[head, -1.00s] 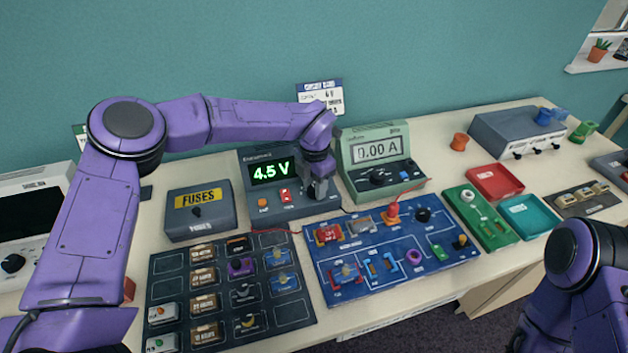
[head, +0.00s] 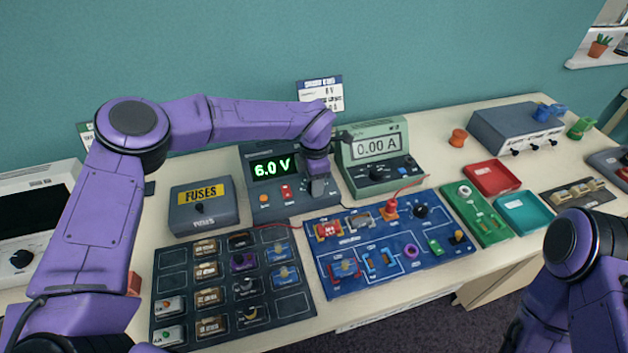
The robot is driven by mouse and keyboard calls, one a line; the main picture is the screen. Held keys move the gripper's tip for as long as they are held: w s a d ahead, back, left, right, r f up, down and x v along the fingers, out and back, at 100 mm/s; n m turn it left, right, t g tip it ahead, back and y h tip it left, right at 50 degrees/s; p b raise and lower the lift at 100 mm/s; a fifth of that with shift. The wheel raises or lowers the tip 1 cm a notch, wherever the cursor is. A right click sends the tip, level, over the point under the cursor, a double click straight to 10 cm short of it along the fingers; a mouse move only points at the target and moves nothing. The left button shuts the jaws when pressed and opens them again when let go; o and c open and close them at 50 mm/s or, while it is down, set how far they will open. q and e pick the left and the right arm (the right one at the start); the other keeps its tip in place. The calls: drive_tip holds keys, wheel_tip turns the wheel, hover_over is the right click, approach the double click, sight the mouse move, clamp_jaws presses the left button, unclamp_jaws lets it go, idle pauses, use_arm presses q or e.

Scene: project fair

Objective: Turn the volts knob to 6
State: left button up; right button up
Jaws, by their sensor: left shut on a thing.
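The power supply (head: 257,202) is a dark grey box at the back of the table, with a green display (head: 272,167) that reads 6.0 V. A red switch (head: 286,192) and an orange socket sit on its front. My left gripper (head: 318,187) is at the right side of the supply's front, shut on the volts knob, which the fingers hide. My right arm shows at the right edge, and its gripper is out of view.
The green meter (head: 375,150) right of the supply reads 0.00 A. A blue circuit board (head: 345,222) lies in front. A fuses box (head: 203,208) and a dark parts tray (head: 292,306) are at the left. Red (head: 492,178) and teal trays are at the right.

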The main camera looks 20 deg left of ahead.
use_arm(q)
drive_tip(key=o, duration=1.1)
drive_tip(key=shift+c, duration=0.2)
wheel_tip(320, 180, up, 11)
drive_tip(key=b, duration=0.3)
drive_tip(key=shift+f, duration=0.2)
drive_tip(key=shift+s, duration=0.1)
